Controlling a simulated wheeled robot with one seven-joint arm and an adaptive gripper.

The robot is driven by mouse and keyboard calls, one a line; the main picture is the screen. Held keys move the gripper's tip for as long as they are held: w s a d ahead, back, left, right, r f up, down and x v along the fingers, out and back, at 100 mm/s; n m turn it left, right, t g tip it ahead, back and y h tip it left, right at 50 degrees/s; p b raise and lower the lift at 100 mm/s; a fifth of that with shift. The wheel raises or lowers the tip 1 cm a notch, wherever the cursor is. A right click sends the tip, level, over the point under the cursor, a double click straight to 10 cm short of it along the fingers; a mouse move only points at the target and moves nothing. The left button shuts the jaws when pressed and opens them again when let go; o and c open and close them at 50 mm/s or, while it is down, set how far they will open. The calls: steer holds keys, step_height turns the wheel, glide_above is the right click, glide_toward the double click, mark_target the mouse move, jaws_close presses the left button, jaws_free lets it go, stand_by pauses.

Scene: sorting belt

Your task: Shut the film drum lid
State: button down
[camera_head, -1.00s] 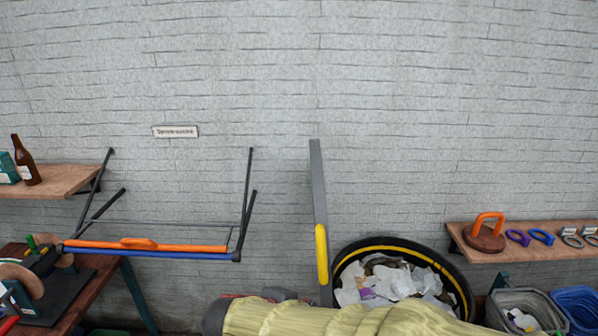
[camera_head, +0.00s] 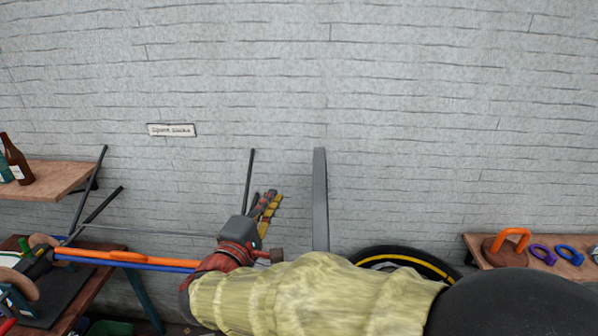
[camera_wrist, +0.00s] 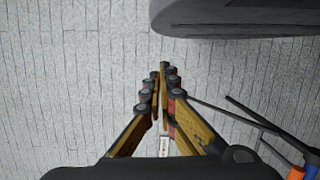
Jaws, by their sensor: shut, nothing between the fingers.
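The film drum lid (camera_head: 320,195) is a grey slab standing upright and open, seen edge-on in the head view. In the wrist view the dark grey lid (camera_wrist: 235,18) crosses the top right. The black drum (camera_head: 378,252) with a yellow ring is right of the lid; my sleeved arm hides most of it and the lid's yellow handle. My gripper (camera_head: 268,204) is just left of the lid, with a gap between them in the picture. In the wrist view its fingers (camera_wrist: 162,78) are shut with nothing between them, below the lid's edge.
A frame with an orange bar (camera_head: 105,256) and a blue bar is at the left, partly behind my arm. Shelves stand at the left (camera_head: 60,180) and right (camera_head: 585,262). A small sign (camera_head: 171,130) hangs on the grey brick wall. The space above my gripper is clear.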

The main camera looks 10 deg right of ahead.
steer(key=w+d+p, duration=0.3)
steer(key=w+d, duration=0.4)
steer(key=d, duration=0.1)
steer(key=shift+d+r, duration=0.4)
steer(key=shift+s, duration=0.1)
